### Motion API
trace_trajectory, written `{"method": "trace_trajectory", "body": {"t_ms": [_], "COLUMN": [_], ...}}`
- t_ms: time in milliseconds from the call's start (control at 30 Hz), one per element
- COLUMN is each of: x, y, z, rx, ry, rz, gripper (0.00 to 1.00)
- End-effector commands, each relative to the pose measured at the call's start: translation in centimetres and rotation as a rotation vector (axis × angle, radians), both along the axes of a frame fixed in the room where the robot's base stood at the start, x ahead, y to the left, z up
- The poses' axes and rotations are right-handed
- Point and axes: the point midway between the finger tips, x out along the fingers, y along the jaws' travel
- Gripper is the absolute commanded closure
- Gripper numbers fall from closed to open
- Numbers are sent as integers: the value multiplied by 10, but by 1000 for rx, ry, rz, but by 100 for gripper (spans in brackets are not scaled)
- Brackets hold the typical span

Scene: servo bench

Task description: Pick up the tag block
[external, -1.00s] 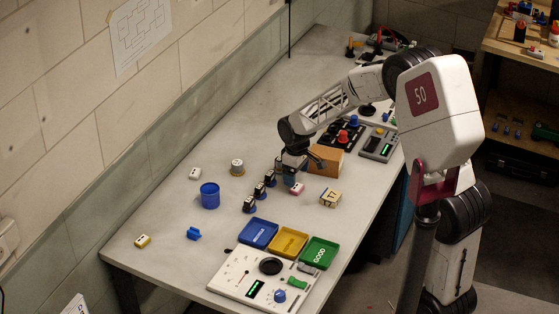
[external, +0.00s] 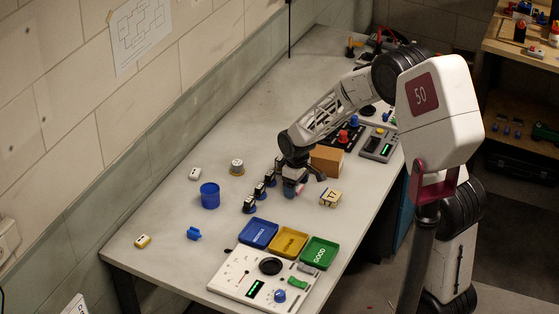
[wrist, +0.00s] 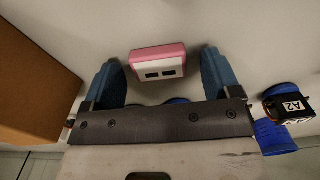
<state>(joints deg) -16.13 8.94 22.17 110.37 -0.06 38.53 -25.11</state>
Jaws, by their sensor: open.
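A small pink and white block (wrist: 158,64) with two black marks lies in the wrist view, between my fingers and toward their tips. It is the likely tag block, though no label names it. My gripper (wrist: 162,60) is open, with one blue finger on each side of the block and a visible gap to both. In the external view my gripper (external: 294,186) is low over the bench, and the pink block (external: 300,190) is mostly hidden by it.
A brown box (external: 327,160) stands close to my gripper. Servos on blue bases, one marked A2 (wrist: 288,106), stand on the other side. A cream block (external: 330,198) lies to the right. Blue, yellow and green trays (external: 319,253) lie in front.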

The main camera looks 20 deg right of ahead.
Motion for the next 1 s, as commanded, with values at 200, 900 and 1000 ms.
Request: {"method": "trace_trajectory", "body": {"t_ms": [200,900,1000], "x": [0,0,0], "y": [0,0,0], "z": [0,0,1], "rx": [0,0,0], "ry": [0,0,0], "rz": [0,0,0], "gripper": [17,70,70]}}
